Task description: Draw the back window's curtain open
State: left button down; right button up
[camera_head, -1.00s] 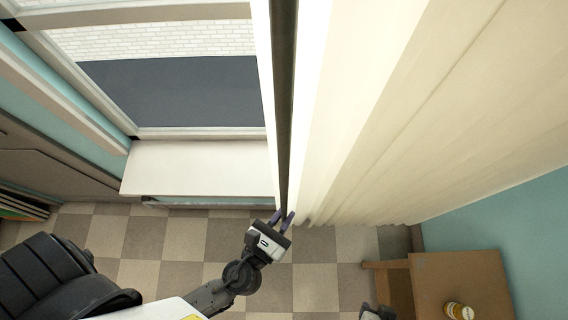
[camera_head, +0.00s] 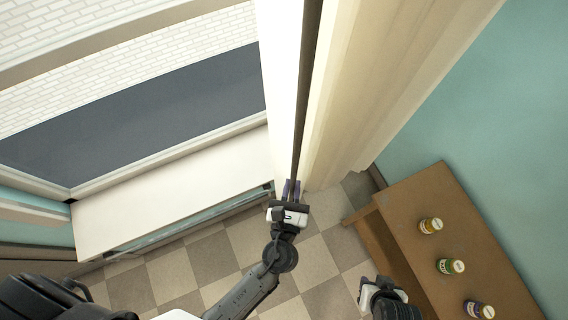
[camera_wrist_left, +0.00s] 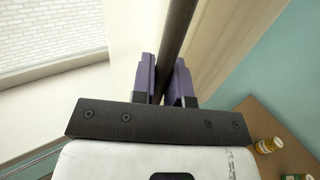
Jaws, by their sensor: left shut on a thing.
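The back window's cream curtain (camera_head: 365,90) hangs in gathered folds to the right of the bared window (camera_head: 150,110). A long dark rod (camera_head: 308,70) runs down along the curtain's left edge. My left gripper (camera_head: 291,188) is shut on the rod's lower part. In the left wrist view, the purple fingers of that gripper (camera_wrist_left: 164,80) stand on either side of the rod (camera_wrist_left: 178,35). My right gripper (camera_head: 368,290) is at the bottom of the head view, away from the curtain, and its fingers are not clear enough to judge.
A white sill or low cabinet (camera_head: 170,195) runs below the window. A brown wooden table (camera_head: 445,205) with several small jars stands at the right by the teal wall (camera_head: 480,110). Checkered floor (camera_head: 210,260) is open between them.

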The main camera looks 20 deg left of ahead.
pick_arm(q)
jog(key=shift+w+d, duration=0.15)
jog(key=c, duration=1.1)
grip_release()
jog(key=shift+c, duration=0.2)
jog(key=s+d+b, duration=0.2)
jog(key=s+b, duration=0.2)
jog(key=s, duration=0.9)
jog(key=shift+s+d+b, duration=0.25)
jog(key=shift+s+b, duration=0.05)
jog(key=shift+s, duration=0.05)
